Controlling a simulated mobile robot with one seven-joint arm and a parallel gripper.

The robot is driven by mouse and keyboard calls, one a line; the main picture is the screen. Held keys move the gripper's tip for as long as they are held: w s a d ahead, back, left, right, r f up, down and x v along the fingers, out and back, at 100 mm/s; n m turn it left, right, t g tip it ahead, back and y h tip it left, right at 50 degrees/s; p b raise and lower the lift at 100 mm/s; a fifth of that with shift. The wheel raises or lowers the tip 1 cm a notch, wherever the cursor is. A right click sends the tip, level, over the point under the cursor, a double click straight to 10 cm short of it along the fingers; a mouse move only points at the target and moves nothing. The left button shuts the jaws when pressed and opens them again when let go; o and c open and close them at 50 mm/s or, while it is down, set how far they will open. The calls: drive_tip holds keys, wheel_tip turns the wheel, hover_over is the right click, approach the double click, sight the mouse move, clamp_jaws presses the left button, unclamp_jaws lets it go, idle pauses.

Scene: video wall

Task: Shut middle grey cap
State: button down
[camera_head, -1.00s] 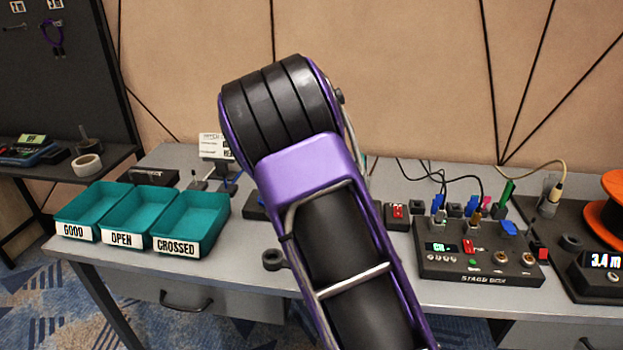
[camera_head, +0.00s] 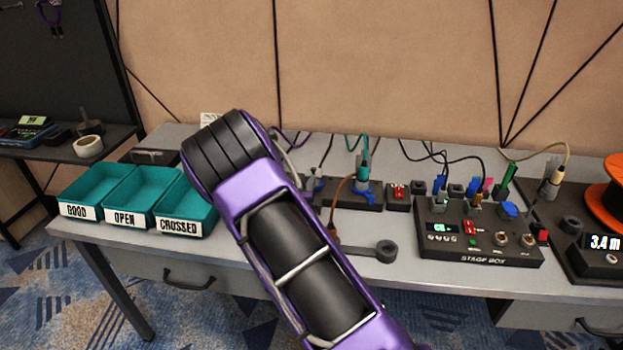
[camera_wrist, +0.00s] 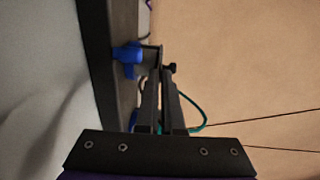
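In the wrist view, a small grey cap-like part (camera_wrist: 152,57) sits beside a blue piece (camera_wrist: 126,60) on a dark strip (camera_wrist: 95,40). My gripper (camera_wrist: 163,76) has its two dark fingers close together, with only a thin gap and nothing seen between them. Its tips are right by the grey part; I cannot tell whether they touch. In the head view, my arm hides the gripper. The dark strip (camera_head: 346,203) there carries blue pieces (camera_head: 364,187) and cables. Which grey cap is the middle one, and whether it stands open, is unclear.
The stage box (camera_head: 478,245) stands right of the strip, with a reel unit (camera_head: 592,262) beyond it. Three teal trays, including the GOOD tray (camera_head: 75,211), are at left. Cables rise behind the strip.

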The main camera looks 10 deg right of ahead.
drive_tip(key=shift+w+f+t, duration=0.1)
drive_tip(key=shift+f+t, duration=0.25)
drive_tip(key=shift+t, duration=0.25)
drive_tip(key=shift+a, duration=0.1)
drive_tip(key=c, duration=1.1)
unclamp_jaws()
drive_tip(key=shift+o, duration=0.2)
drive_tip(key=v, duration=1.7)
drive_tip(key=shift+a+f, duration=0.1)
drive_tip(key=shift+a, duration=0.1)
